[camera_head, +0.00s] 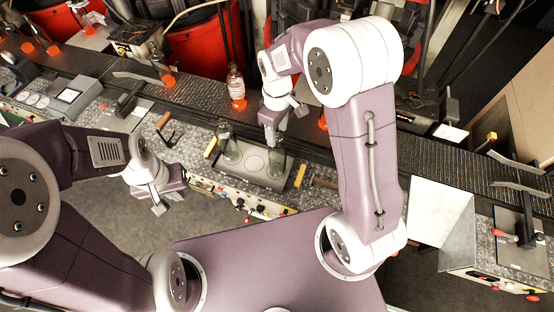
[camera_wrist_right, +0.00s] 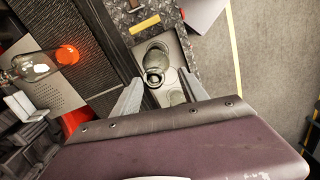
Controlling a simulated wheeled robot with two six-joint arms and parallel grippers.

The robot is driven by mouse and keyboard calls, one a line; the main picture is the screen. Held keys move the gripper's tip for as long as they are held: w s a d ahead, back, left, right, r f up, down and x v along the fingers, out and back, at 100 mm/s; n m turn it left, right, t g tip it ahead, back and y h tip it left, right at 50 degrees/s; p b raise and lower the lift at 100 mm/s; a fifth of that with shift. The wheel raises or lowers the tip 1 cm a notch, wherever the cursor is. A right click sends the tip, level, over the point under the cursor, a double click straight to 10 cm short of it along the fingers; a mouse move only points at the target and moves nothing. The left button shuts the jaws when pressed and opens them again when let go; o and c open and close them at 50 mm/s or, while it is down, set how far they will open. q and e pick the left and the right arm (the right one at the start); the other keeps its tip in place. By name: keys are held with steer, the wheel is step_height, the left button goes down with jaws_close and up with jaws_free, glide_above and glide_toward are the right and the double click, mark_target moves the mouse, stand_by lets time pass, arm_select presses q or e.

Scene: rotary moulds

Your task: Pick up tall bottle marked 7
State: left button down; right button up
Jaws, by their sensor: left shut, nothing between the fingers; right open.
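In the right wrist view, a bottle (camera_wrist_right: 157,58) shows upright from above, beyond and between the two spread fingers of that gripper (camera_wrist_right: 162,92). I cannot read a 7 on any bottle. My left gripper (camera_head: 168,203) is shut and empty, low at the left of the tray, over the floor.
A conveyor (camera_head: 200,95) runs behind the tray, carrying bottles with glowing orange bases, including a labelled bottle (camera_head: 236,84). A hammer-like tool (camera_head: 165,124) lies left of the tray. A metal sheet box (camera_head: 440,222) stands at the right.

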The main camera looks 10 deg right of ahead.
mark_target(277, 134)
steer(key=shift+w+d+f, duration=0.15)
steer(key=shift+w+f, duration=0.1)
steer(key=shift+w, duration=0.05)
steer(key=f+p, duration=0.1)
steer(key=f, duration=0.1)
steer(key=w+f+p, duration=0.1)
steer(key=f, duration=0.1)
steer(key=shift+d+f, duration=0.15)
steer(key=shift+d, duration=0.05)
steer(key=shift+s+a+f, duration=0.15)
steer(key=shift+s+f, duration=0.15)
steer(key=shift+f, duration=0.1)
arm_select(q)
steer(key=shift+w+d+r, duration=0.1)
steer(key=shift+w+r, duration=0.1)
steer(key=shift+r, duration=0.35)
steer(key=shift+w+d+r, duration=0.1)
steer(key=shift+w+r, duration=0.1)
steer(key=shift+r, duration=0.35)
arm_select(e)
jaws_close()
steer(key=shift+w, duration=0.1)
